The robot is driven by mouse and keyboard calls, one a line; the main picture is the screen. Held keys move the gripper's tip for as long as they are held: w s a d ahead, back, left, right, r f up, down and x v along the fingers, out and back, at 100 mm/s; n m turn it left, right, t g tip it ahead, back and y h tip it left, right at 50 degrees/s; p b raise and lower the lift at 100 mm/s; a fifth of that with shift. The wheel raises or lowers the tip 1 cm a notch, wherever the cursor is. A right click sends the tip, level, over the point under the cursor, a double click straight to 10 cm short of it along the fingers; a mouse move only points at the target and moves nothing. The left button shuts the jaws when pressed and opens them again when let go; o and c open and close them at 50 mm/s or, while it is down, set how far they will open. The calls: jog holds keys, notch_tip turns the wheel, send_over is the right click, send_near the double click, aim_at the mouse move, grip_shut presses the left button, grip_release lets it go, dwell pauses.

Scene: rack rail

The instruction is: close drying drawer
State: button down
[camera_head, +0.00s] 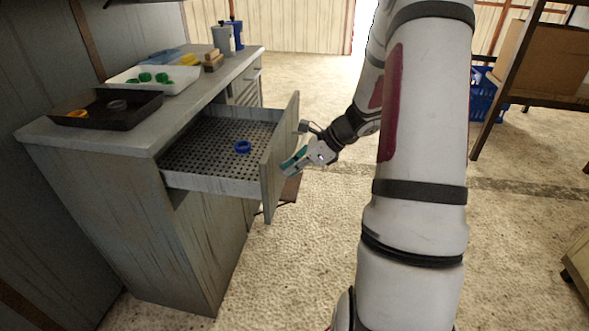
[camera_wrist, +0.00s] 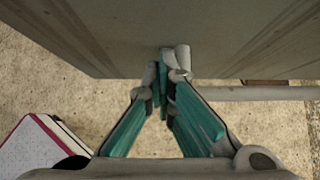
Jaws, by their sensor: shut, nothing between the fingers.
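The drying drawer (camera_head: 217,177) is pulled out of the grey cabinet (camera_head: 120,210), with a perforated bottom and a blue ring (camera_head: 243,147) lying in it. Its front panel (camera_head: 279,158) stands upright at the drawer's outer end. My gripper (camera_head: 286,167) is at the outer face of this panel, its teal fingers pointing toward it. In the wrist view the fingers (camera_wrist: 163,72) are together and empty, with their tips at or very near the grey panel (camera_wrist: 170,30). I cannot tell whether they touch it. A grey bar (camera_wrist: 255,93), likely the handle, runs to the right of the fingertips.
On the cabinet top are a black tray (camera_head: 75,117) with rings, a white tray (camera_head: 127,85) with green pieces, and bottles (camera_head: 222,40). A blue crate (camera_head: 484,98) and wooden shelf stand at right. Floor beyond the drawer is clear.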

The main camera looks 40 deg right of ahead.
jog(key=w+a, duration=0.5)
jog(key=w, duration=0.1)
jog(key=w+a+p, duration=0.1)
jog(key=w+a, duration=0.4)
jog(key=w, duration=0.2)
jog(key=w+a, duration=0.6)
jog(key=w, duration=0.1)
jog(key=shift+w+a, duration=0.1)
jog(key=shift+w, duration=0.15)
jog(key=shift+w+a+r, duration=0.1)
jog(key=shift+w+a, duration=0.05)
jog(key=shift+w, duration=0.05)
jog(key=shift+a, duration=0.1)
